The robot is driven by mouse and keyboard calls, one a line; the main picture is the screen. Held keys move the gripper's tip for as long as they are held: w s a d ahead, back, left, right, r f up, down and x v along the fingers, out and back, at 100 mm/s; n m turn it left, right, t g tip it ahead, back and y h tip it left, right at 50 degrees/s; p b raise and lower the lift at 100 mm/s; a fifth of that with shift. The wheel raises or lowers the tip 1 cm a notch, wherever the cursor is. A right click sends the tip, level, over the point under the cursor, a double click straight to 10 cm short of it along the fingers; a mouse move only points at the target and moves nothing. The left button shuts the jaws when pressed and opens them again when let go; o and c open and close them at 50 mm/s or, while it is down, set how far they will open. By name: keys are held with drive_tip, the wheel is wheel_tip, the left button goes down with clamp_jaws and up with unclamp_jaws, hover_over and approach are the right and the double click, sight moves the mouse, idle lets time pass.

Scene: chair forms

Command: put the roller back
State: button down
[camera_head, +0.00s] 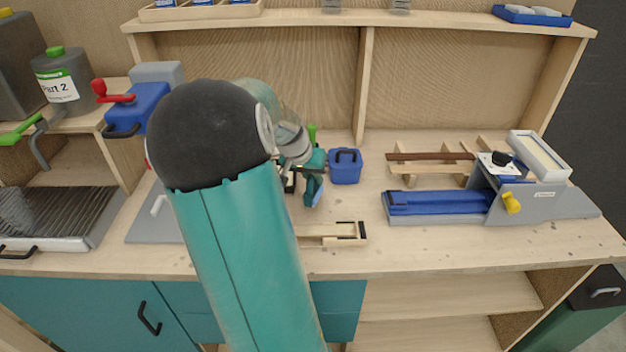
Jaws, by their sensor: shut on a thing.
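My gripper (303,186) is over the middle of the bench, partly hidden by my own arm. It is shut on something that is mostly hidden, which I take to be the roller. A small bright green piece (312,133) stands up just behind the gripper and may be part of the roller. The roller's cylinder cannot be made out. A low wooden holder with black end pieces (350,240) lies at the bench's front edge, below and right of the gripper. Its left part is hidden by my arm.
A blue box with a black handle (345,168) stands close right of the gripper. A blue and grey fixture (440,206) is further right, with wooden racks behind it. A grey board (152,228) lies left of my arm. Bench between holder and fixture is clear.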

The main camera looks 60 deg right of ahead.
drive_tip(key=shift+f, duration=0.6)
drive_tip(key=shift+f, duration=0.1)
drive_tip(key=c, duration=1.4)
unclamp_jaws()
drive_tip(key=shift+o, duration=0.2)
drive_tip(key=v, duration=1.2)
